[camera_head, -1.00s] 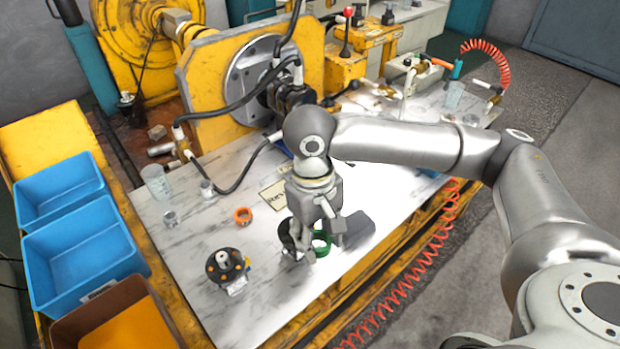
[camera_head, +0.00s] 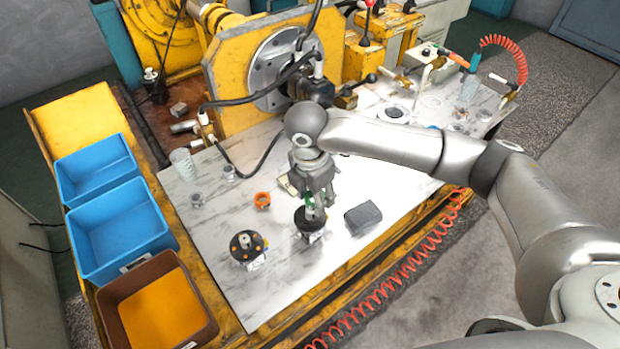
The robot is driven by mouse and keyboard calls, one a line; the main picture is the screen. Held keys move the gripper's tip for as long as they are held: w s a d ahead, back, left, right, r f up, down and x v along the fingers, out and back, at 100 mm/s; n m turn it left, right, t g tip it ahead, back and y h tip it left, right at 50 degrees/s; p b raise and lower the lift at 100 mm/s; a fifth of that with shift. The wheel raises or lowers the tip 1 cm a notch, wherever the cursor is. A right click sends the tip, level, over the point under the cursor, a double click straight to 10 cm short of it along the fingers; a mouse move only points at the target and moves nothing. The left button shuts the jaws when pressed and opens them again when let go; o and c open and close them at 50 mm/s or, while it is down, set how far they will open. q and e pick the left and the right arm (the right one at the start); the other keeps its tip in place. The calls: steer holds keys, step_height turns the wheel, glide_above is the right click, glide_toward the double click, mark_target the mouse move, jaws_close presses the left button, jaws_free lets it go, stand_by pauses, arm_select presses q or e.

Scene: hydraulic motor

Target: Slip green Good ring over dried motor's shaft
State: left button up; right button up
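My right gripper (camera_head: 318,212) points down over the table, directly above a black motor (camera_head: 308,226) with a white label on its side. Bits of the green ring (camera_head: 309,201) show between the fingers, which appear shut on it. The fingers hide the top of this motor and its shaft, so I cannot tell whether the ring is around the shaft. A second black motor (camera_head: 247,248) stands upright to the left, its light shaft showing. I cannot tell from looks which motor is dried. My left gripper is out of view.
An orange ring (camera_head: 262,200) lies on the marble-look table (camera_head: 225,295), with a dark grey block (camera_head: 363,217) right of the gripper. Blue bins (camera_head: 120,232) and a brown bin (camera_head: 160,310) stand at the left. A yellow machine (camera_head: 240,65) with black hoses stands behind.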

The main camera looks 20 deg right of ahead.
mark_target(310, 197)
steer(key=n, duration=0.1)
steer(key=w+n+p, duration=0.1)
steer(key=n, duration=0.2)
steer(key=shift+w+a+r+p, duration=0.15)
steer(key=shift+w+a+p, duration=0.05)
steer(key=shift+w+p, duration=0.1)
steer(key=shift+w+n+y, duration=0.3)
steer(key=shift+n, duration=0.7)
step_height(310, 197, down, 6)
steer(key=b, duration=0.5)
steer(key=shift+r+b, duration=0.25)
steer(key=shift+b, duration=0.15)
steer(key=shift+p, duration=1.2)
steer(key=shift+f, duration=0.15)
steer(key=shift+f+b, duration=0.6)
steer(key=shift+f, duration=0.75)
steer(key=o, duration=0.8)
